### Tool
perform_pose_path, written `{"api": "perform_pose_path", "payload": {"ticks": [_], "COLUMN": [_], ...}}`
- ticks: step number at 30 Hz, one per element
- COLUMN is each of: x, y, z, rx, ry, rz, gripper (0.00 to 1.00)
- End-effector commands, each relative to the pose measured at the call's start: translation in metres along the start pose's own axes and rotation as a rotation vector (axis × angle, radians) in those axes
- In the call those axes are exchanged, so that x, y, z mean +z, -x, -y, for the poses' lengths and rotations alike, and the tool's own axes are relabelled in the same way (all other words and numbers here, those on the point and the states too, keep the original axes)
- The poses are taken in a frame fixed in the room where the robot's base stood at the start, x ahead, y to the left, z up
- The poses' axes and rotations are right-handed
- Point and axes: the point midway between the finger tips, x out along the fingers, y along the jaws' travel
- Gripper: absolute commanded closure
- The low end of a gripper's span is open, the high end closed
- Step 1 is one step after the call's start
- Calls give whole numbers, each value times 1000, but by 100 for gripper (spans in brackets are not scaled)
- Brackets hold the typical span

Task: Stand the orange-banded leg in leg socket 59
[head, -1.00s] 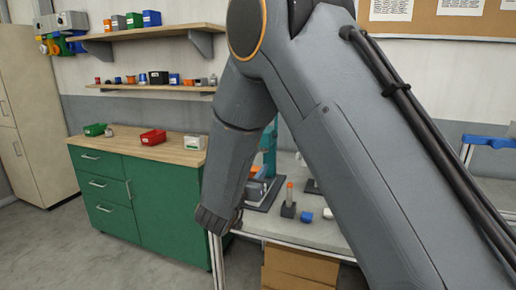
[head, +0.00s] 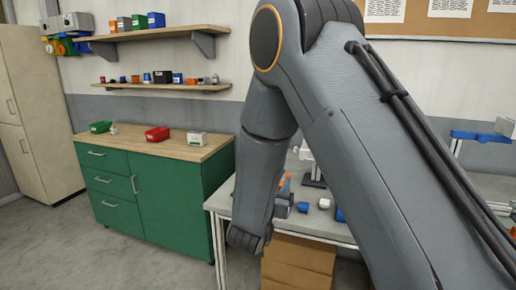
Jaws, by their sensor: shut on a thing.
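My arm crosses the middle of the head view and bends down in front of the workbench (head: 225,203). Its lower end hangs at the bench's front left edge. My gripper is not visible, so its jaws and anything in them cannot be seen. I cannot make out an orange-banded leg or socket 59. A small orange part (head: 284,183) shows beside my arm on the bench, mostly hidden.
A blue block (head: 302,207), a small white piece (head: 323,203) and another blue piece (head: 340,214) lie on the bench. Cardboard boxes (head: 298,265) stand underneath. A green cabinet (head: 165,200) stands to the left, with open floor in front.

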Motion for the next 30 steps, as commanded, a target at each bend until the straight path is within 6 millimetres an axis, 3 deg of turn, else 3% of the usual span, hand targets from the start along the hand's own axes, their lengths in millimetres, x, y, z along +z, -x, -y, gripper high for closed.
{"api": "perform_pose_path", "payload": {"ticks": [9,15,19,30], "x": [57,81,85,85], "y": [11,29,34,34], "z": [-100,-143,-151,-153], "rx": [-20,-50,-59,-59], "ry": [6,2,-1,-1], "rz": [7,4,0,-2], "gripper": [100,100,100,100]}}
